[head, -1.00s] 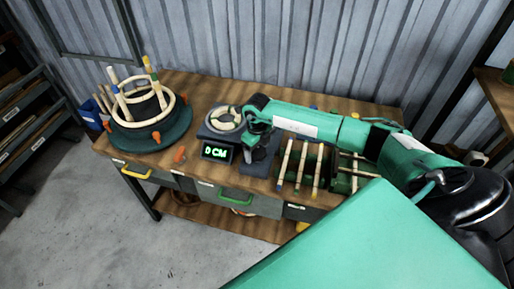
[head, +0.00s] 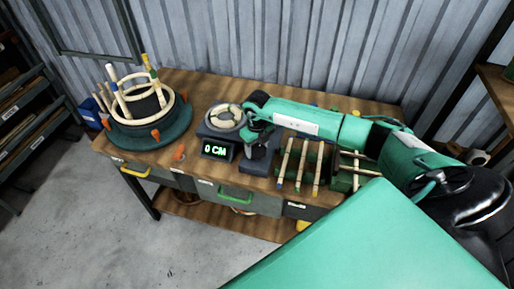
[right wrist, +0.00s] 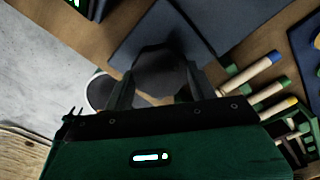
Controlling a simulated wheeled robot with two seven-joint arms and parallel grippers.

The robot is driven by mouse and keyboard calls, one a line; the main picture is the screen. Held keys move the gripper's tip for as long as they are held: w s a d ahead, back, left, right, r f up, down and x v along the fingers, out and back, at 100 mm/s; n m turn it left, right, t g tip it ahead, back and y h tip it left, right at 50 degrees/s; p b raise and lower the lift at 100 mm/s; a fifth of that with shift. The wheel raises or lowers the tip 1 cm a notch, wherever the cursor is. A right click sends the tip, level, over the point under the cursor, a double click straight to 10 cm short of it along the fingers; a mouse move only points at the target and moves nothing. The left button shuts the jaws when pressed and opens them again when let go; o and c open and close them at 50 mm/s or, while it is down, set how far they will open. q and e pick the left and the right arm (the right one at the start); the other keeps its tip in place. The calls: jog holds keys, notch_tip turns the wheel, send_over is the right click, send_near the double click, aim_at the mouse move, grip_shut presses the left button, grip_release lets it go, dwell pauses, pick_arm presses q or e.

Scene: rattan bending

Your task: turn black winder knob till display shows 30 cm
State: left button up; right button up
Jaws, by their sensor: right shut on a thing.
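The winder (head: 226,118) is a dark grey unit with a pale coil of cane on its round top. Its display (head: 216,150) glows green and reads 0 CM. My right gripper (head: 257,147) points down at the winder's right side. In the right wrist view my right gripper (right wrist: 160,88) is shut on the black knob (right wrist: 157,66), a dark rounded piece between the two fingers. In the head view the knob is mostly hidden by the gripper. My left gripper is not in view.
A round green jig (head: 150,130) with pale rings and upright sticks stands at the left of the wooden bench (head: 195,87). A rack of cane sticks (head: 302,165) lies just right of my gripper. An orange piece (head: 179,153) lies left of the display.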

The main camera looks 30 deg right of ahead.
jog(key=m+b, duration=0.1)
jog(key=m, duration=0.3)
jog(key=shift+m, duration=0.3)
jog(key=m+b, duration=0.1)
jog(key=m, duration=0.3)
jog(key=shift+m, duration=0.3)
jog(key=m, duration=0.4)
jog(key=shift+m, duration=0.3)
jog(key=m, duration=0.5)
jog(key=shift+r, duration=0.1)
jog(key=shift+m, duration=0.3)
jog(key=o, duration=1)
